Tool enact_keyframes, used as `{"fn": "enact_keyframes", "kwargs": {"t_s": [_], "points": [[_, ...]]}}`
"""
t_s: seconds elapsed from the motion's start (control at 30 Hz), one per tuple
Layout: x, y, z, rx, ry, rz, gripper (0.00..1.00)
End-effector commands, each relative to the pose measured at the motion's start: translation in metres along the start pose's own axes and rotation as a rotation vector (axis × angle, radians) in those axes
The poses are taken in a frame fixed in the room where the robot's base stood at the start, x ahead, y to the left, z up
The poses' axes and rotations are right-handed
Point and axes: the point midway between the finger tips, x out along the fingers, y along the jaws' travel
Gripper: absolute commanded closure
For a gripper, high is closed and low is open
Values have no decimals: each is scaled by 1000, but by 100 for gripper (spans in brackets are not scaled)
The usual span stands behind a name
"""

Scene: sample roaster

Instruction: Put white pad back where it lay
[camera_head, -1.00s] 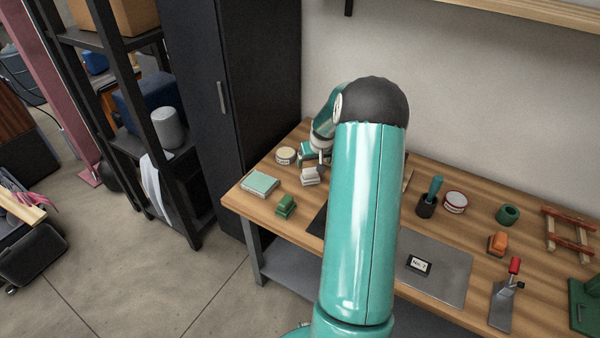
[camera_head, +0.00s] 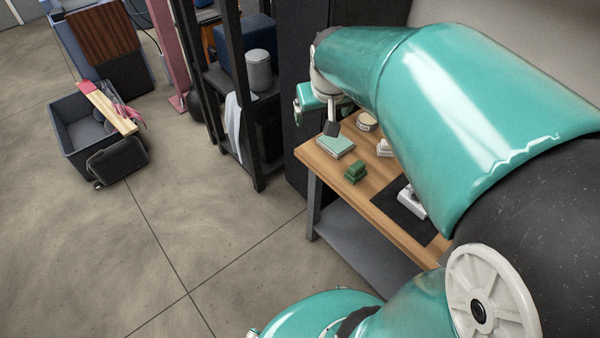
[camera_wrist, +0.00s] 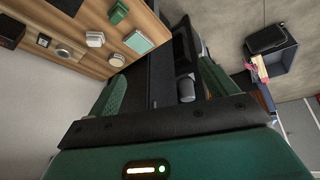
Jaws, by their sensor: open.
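The white pad (camera_head: 384,147) lies on the wooden bench (camera_head: 372,188), partly hidden by my arm in the head view. It sits right of the green block (camera_head: 355,172) and in front of the round tin (camera_head: 367,121). In the wrist view the pad (camera_wrist: 95,38) shows whole, on bare wood, apart from its neighbours. My gripper (camera_head: 333,128) is raised near the bench's left end, over the teal-topped box (camera_head: 336,145) in the picture and away from the pad. In the wrist view the jaws (camera_wrist: 163,85) are apart with nothing held between them.
A black mat (camera_head: 408,222) with a white-grey item (camera_head: 411,204) lies nearer the bench's front edge. Dark shelving (camera_head: 235,60) and a tall cabinet (camera_head: 295,110) stand left of the bench. An open dark crate (camera_head: 75,125) stands on the floor, which is otherwise widely clear.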

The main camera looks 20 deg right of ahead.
Motion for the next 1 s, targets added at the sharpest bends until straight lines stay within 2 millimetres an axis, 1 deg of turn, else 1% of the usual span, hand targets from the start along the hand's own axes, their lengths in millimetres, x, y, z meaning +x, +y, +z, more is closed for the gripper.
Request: {"fn": "enact_keyframes", "kwargs": {"t_s": [0.03, 0.1, 0.17, 0.2, 0.3, 0.4, 0.5, 0.63, 1.0], "points": [[-18, -16, 13, -21, 14, -12, 15], [-38, -33, 32, -40, 25, -29, 15], [-52, -46, 50, -57, 33, -47, 15], [-61, -54, 63, -68, 38, -59, 15], [-79, -71, 95, -94, 50, -91, 15], [-91, -82, 122, -114, 59, -122, 15], [-96, -88, 140, -128, 62, -143, 15], [-98, -90, 148, -132, 62, -153, 15], [-98, -90, 148, -132, 61, -152, 15]]}}
